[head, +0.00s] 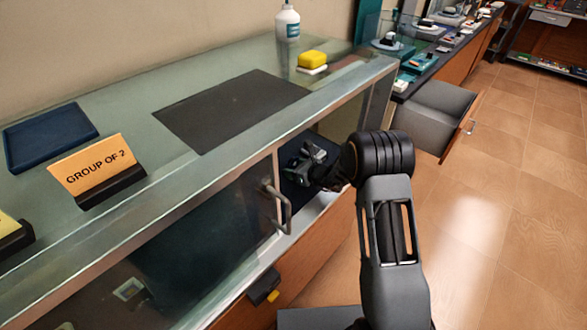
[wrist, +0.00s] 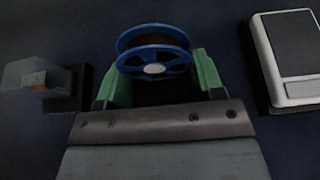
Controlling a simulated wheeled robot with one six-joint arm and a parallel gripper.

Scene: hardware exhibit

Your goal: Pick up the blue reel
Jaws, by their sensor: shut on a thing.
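The blue reel (wrist: 153,42) shows in the wrist view, standing between the green fingers of my gripper (wrist: 156,80). It has blue flanges with openings, a pale hub and a dark middle. My gripper is shut on it. In the head view my gripper (head: 308,158) reaches through the open front of the glass display case, and the reel cannot be made out there. Whether the reel touches the dark surface below it, I cannot tell.
The glass case (head: 330,85) has a top edge above my gripper and a door handle (head: 283,208) close to its left. In the wrist view, a white-framed device (wrist: 290,60) lies to the right and a small clear item on a dark block (wrist: 60,85) to the left.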

